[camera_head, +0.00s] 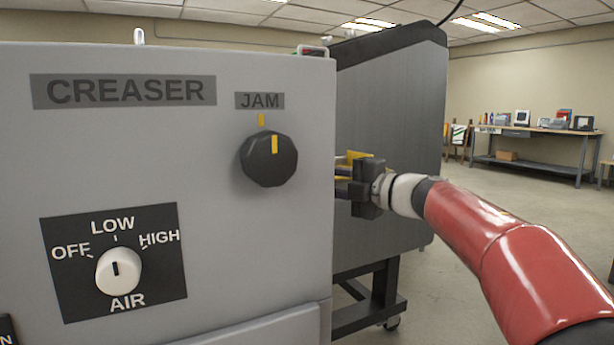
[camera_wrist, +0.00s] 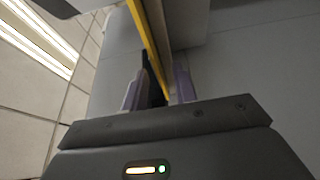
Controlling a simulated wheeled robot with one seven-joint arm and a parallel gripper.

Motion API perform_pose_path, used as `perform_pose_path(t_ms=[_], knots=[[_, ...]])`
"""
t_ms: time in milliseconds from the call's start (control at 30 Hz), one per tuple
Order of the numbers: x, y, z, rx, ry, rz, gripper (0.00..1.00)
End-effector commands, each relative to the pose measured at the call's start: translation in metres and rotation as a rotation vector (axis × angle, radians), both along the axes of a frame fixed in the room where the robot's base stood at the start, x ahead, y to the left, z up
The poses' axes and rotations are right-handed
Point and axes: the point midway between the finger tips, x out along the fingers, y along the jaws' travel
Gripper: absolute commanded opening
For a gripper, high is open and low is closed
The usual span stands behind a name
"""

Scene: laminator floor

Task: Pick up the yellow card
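The yellow card shows in the wrist view as a narrow yellow edge (camera_wrist: 143,40), running from the top down between my fingers. In the head view, a small yellow piece (camera_head: 354,156) shows beside the creaser's right side, partly hidden by my gripper. My gripper (camera_head: 345,180) points left at that side of the machine. In the wrist view, the fingers of my gripper (camera_wrist: 161,80) stand apart on either side of the yellow edge. Whether either finger touches it is hard to see. The rest of the card is hidden.
The grey creaser (camera_head: 200,150) fills the left, with a black jam knob (camera_head: 268,159) and a white air knob (camera_head: 118,271). A dark grey panel (camera_head: 390,130) stands close behind my gripper. A workbench (camera_head: 535,132) is far right. Open floor lies between.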

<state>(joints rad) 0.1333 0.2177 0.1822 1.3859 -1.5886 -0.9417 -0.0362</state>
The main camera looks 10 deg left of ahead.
Motion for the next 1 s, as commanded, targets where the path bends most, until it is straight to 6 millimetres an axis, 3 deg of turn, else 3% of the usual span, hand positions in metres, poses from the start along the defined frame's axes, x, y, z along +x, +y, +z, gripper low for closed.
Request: perform_pose_path(t_ms=[33,200,733,1000], knots=[[0.0,0.0,0.0,0.0,0.0,0.0,0.21],[0.0,0.0,0.0,0.0,0.0,0.0,0.0],[0.0,0.0,0.003,0.0,0.0,0.0,0.0],[0.0,0.0,0.034,0.0,-0.004,0.0,0.0]])
